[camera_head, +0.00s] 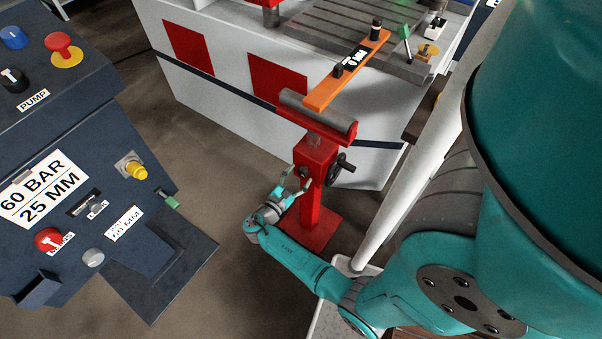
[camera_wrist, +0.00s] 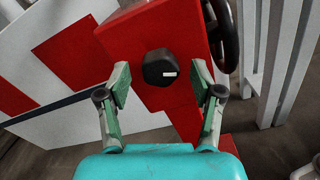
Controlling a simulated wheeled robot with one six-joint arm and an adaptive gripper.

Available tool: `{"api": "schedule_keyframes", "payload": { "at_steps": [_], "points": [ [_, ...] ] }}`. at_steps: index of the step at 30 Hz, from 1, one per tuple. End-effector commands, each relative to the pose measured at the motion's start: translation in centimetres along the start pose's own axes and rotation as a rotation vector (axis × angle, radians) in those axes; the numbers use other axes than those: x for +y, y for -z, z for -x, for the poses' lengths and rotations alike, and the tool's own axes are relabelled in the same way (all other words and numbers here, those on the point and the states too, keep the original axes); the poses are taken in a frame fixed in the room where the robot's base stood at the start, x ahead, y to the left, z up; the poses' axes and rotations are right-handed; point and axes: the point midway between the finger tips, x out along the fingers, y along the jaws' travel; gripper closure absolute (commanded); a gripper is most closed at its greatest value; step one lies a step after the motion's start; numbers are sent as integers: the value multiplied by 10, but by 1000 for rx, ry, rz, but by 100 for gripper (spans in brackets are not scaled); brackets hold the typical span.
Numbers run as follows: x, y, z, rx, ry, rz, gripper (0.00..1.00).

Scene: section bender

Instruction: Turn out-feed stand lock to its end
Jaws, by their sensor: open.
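The out-feed stand (camera_head: 313,205) is a red post with a grey roller (camera_head: 318,113) on top. In the wrist view the stand (camera_wrist: 180,35) fills the upper middle. Its lock, a black faceted knob (camera_wrist: 158,68) with a small white mark, sits on the near red face. My gripper (camera_wrist: 162,84) is open, one finger to each side of the knob and a little short of it, with nothing held. In the head view my gripper (camera_head: 295,181) is at the left side of the post, and the knob cannot be made out there.
A black handwheel (camera_head: 341,170) is on the post's right side, close to my right finger in the wrist view (camera_wrist: 225,35). An orange bar (camera_head: 345,72) lies above the roller. A dark control console (camera_head: 60,130) stands left. Bare floor (camera_head: 215,165) lies between console and stand.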

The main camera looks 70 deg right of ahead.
Motion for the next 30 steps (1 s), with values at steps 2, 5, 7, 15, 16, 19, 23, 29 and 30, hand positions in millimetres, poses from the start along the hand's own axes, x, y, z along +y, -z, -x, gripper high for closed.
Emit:
{"api": "schedule_keyframes", "payload": {
  "at_steps": [2,5,7,15,16,19,23,29,30],
  "points": [
    [0,0,-8,-1,2,0,34],
    [0,0,-14,0,2,-1,34],
    [0,0,-16,0,1,-1,34],
    [0,0,-17,1,0,-1,34],
    [0,0,-17,0,0,-1,37],
    [0,0,-17,0,0,-1,62],
    [0,0,-17,0,0,-1,94],
    [0,0,-17,0,0,-6,94],
    [0,0,-17,0,0,-12,94]
  ]
}}
